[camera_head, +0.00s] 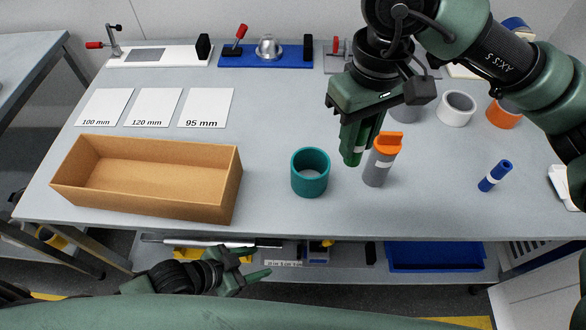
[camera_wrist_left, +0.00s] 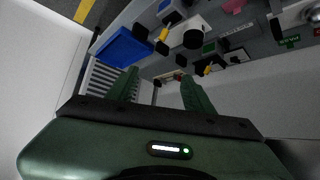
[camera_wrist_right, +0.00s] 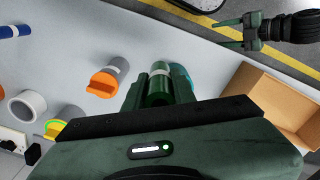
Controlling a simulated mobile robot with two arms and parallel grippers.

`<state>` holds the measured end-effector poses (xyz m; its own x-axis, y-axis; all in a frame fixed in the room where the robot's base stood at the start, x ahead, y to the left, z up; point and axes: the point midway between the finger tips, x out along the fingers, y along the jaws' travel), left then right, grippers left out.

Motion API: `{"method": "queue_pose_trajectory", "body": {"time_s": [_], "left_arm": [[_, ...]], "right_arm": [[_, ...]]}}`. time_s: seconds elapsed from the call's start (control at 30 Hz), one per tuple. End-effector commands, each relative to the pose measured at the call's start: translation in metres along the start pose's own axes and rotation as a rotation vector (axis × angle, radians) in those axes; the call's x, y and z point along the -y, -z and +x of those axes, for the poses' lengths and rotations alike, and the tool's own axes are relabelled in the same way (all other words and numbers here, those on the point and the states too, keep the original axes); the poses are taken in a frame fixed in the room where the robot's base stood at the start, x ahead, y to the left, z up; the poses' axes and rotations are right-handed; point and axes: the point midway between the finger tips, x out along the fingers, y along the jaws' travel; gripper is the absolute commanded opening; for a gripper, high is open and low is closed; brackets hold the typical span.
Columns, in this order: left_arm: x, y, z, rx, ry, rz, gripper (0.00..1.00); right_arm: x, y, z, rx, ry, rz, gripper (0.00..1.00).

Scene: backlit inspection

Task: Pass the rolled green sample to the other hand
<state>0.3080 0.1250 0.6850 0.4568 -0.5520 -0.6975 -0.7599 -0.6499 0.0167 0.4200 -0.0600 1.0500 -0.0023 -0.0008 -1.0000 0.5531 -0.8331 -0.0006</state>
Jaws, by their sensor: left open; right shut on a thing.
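The rolled green sample (camera_head: 352,150) is a dark green roll with a pale band. My right gripper (camera_head: 358,138) is shut on it and points it downward over the table, between the teal cup and the grey cylinder. In the right wrist view the sample (camera_wrist_right: 159,88) sits between the fingers, banded end outward; the rest is hidden by the gripper. My left gripper (camera_head: 258,263) is open and empty, low in front of the table's front edge, well apart from the sample. Its spread fingers (camera_wrist_left: 158,76) show nothing between them in the left wrist view.
A teal cup (camera_head: 309,183), a grey cylinder with orange top (camera_head: 376,172) and a blue roll (camera_head: 495,176) stand or lie near the sample. An open cardboard box (camera_head: 150,196) is at left. White and orange rings stand behind. Bare table lies around the blue roll.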

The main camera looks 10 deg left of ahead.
Motion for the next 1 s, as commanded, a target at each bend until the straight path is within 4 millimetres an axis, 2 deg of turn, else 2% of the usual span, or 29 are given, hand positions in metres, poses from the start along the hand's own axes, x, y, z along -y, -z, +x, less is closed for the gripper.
{"method": "queue_pose_trajectory", "body": {"time_s": [0.03, 0.1, 0.3, 0.4, 0.53, 0.6, 0.7, 0.87, 1.0], "left_arm": [[-0.021, 0.018, -0.015, -0.023, -0.054, 0.024, 0.52], [-0.046, 0.045, -0.035, -0.065, -0.119, 0.044, 0.52], [-0.067, 0.152, -0.086, -0.294, -0.196, 0.063, 0.52], [-0.06, 0.205, -0.109, -0.43, -0.192, 0.067, 0.52], [-0.043, 0.26, -0.134, -0.589, -0.165, 0.069, 0.52], [-0.037, 0.282, -0.146, -0.656, -0.155, 0.071, 0.52], [-0.031, 0.303, -0.16, -0.724, -0.147, 0.074, 0.52], [-0.028, 0.319, -0.169, -0.771, -0.143, 0.074, 0.52], [-0.029, 0.328, -0.161, -0.778, -0.14, 0.071, 0.52]], "right_arm": [[0.0, 0.0, 0.0, 0.0, 0.0, 0.0, 0.0], [0.0, 0.0, 0.0, 0.0, 0.0, 0.0, 0.0], [0.0, 0.0, 0.0, 0.0, 0.0, 0.0, 0.0], [0.0, 0.0, 0.0, 0.0, 0.0, 0.0, 0.0], [0.0, 0.0, 0.0, 0.0, 0.0, 0.0, 0.0], [0.0, 0.0, 0.0, 0.0, 0.0, 0.0, 0.0], [0.0, 0.0, 0.0, 0.0, 0.0, 0.0, 0.0], [0.0, 0.0, 0.0, 0.0, 0.0, 0.0, 0.0], [0.0, 0.0, 0.0, 0.0, 0.0, 0.0, 0.0]]}}
